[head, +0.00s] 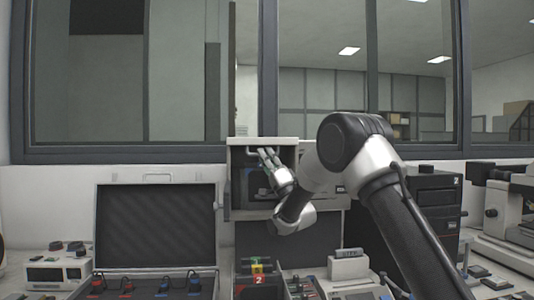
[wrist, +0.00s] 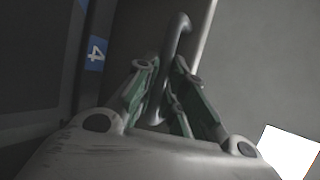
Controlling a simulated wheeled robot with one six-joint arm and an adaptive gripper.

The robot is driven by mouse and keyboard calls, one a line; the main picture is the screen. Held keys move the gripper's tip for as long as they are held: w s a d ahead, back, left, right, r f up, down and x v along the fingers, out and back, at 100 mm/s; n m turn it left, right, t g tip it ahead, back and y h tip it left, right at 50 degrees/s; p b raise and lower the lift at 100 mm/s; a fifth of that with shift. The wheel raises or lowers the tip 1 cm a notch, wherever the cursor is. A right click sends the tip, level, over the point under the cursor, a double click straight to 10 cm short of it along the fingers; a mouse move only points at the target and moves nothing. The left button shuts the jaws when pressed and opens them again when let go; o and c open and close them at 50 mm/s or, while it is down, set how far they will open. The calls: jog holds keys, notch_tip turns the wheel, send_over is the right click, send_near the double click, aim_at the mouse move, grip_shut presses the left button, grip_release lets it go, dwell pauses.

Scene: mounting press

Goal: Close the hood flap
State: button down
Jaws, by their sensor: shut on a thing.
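The hood (head: 235,142) is a pale-framed box below the window, with a dark front and dark equipment inside. A grey bar handle (head: 251,152) shows at its upper front; it also shows in the wrist view as a curved bar (wrist: 181,30). My gripper (head: 266,154) reaches up to this handle from the lower right. In the wrist view my gripper (wrist: 162,70) has its green-sided fingers shut around the bar. The flap's outline and how far it stands open are hard to tell, as my gripper and wrist hide part of the front.
An open black case (head: 155,225) stands at the left, with a pale instrument (head: 58,272) beside it. A black unit marked 2 (head: 438,205) and a microscope-like device (head: 505,215) stand at the right. Small items crowd the bench below the hood. A blue label 4 (wrist: 96,52) shows near my gripper.

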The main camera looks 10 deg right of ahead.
jog(key=shift+w+f, duration=0.3)
jog(key=shift+f, duration=0.25)
jog(key=c, duration=1.5)
grip_release()
jog(key=shift+w+f, duration=0.15)
jog(key=shift+w, duration=0.05)
jog(key=shift+s+r, duration=0.15)
jog(key=shift+r, duration=0.1)
jog(key=v, duration=0.7)
jog(key=shift+f, duration=0.25)
jog(key=shift+s+d, duration=0.1)
